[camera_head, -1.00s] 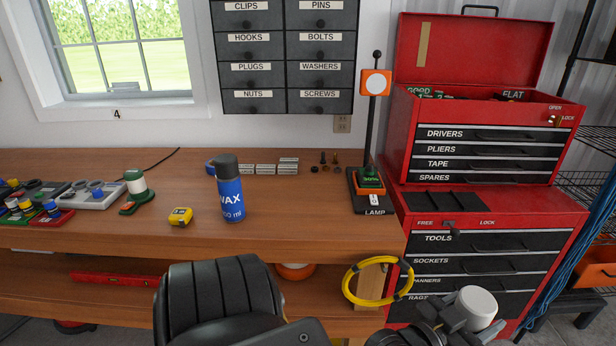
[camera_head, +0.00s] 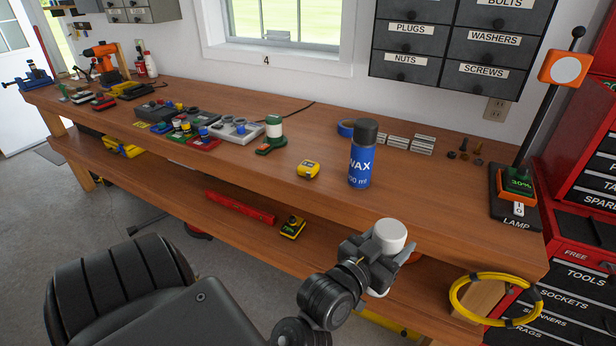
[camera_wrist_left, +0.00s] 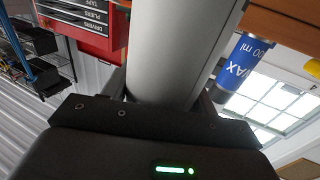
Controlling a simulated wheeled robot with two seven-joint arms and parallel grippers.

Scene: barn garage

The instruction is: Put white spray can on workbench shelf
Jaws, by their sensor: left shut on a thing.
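The white spray can (camera_head: 390,234) is upright in my left gripper (camera_head: 378,252), in front of the workbench's front edge in the head view. The gripper is shut around it and hides its middle; a white lower part shows below the fingers. In the left wrist view the can (camera_wrist_left: 180,45) is a large pale cylinder between the fingers (camera_wrist_left: 163,95). The workbench shelf (camera_head: 172,182) is the lower wooden board under the bench top (camera_head: 300,135). It lies behind and to the left of the can. My right gripper is not in view.
A red level (camera_head: 240,207) and a yellow-black device (camera_head: 292,227) lie on the shelf. A coiled yellow cable (camera_head: 495,300) is at its right end. A blue WAX can (camera_head: 360,155) and a yellow tape measure (camera_head: 308,169) stand on the bench top.

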